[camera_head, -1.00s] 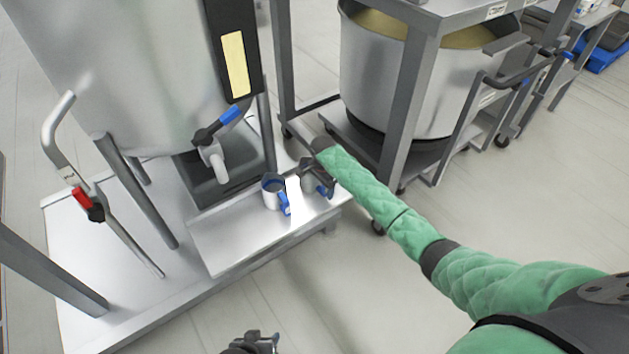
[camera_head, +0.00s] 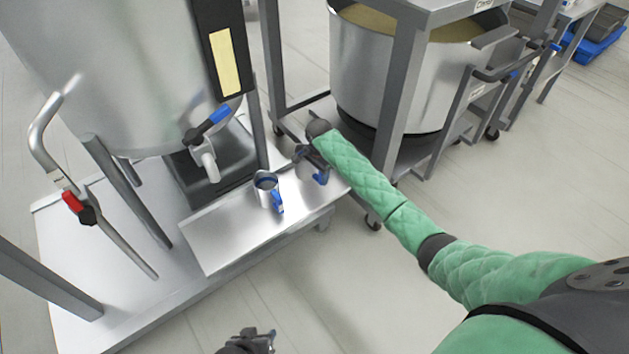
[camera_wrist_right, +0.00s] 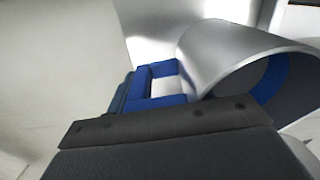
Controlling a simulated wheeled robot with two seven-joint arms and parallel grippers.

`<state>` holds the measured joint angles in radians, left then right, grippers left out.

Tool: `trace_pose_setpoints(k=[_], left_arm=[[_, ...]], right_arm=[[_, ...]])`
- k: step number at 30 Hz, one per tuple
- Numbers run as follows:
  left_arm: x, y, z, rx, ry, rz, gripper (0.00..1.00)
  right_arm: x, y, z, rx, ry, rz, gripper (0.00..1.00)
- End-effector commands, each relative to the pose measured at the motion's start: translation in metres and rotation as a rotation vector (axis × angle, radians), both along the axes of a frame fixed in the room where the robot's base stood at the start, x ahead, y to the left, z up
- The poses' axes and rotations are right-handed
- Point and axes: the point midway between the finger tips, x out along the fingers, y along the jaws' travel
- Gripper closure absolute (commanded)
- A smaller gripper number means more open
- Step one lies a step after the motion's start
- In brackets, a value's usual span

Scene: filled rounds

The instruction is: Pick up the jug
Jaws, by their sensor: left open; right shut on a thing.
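A metal jug (camera_head: 307,177) with a blue handle is at the right end of the steel ledge, partly hidden by my right gripper (camera_head: 316,163). My right gripper is shut on this jug at its handle side. In the right wrist view the jug (camera_wrist_right: 215,58) lies across the right, its mouth showing a blue inside, with the blue handle (camera_wrist_right: 160,84) by the dark jaw. I cannot tell whether it is clear of the ledge. A second jug (camera_head: 265,184) with a blue handle stands upright on the ledge to its left. My left gripper (camera_head: 266,340) is open and empty at the bottom edge.
The steel ledge (camera_head: 225,240) fronts a large tank (camera_head: 120,70) with a blue-levered tap (camera_head: 207,150) above it. A red-gripped lever (camera_head: 73,202) stands at left. A big pot (camera_head: 365,75) on a cart is behind my right arm. The floor in front is clear.

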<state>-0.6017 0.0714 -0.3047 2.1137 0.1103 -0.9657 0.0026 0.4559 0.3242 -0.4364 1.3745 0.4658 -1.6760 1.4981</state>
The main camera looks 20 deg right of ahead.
Motion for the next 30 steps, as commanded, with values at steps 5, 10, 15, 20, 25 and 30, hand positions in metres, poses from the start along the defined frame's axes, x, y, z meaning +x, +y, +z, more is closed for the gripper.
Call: trace_pose_setpoints(k=[5, 10, 15, 20, 25, 30], left_arm=[[0.001, 0.000, -0.003, -0.001, -0.005, 0.002, 0.58], [0.000, 0.000, -0.006, -0.001, -0.004, 0.002, 0.58], [-0.001, 0.000, -0.009, -0.001, -0.005, 0.003, 0.58], [0.000, 0.000, -0.009, -0.001, -0.007, 0.004, 0.58], [-0.001, 0.000, -0.001, -0.001, -0.007, 0.004, 0.58], [-0.001, 0.000, 0.007, -0.001, -0.007, 0.004, 0.58]], right_arm=[[-0.007, -0.041, 0.022, -0.003, -0.001, -0.003, 0.74], [-0.012, -0.071, 0.040, -0.002, -0.001, -0.002, 0.74], [-0.015, -0.091, 0.053, -0.002, 0.000, -0.003, 0.74], [-0.017, -0.100, 0.060, -0.002, 0.000, -0.001, 0.74], [-0.017, -0.102, 0.067, -0.001, 0.001, -0.002, 0.74], [-0.017, -0.102, 0.071, -0.002, 0.001, -0.002, 0.74]])
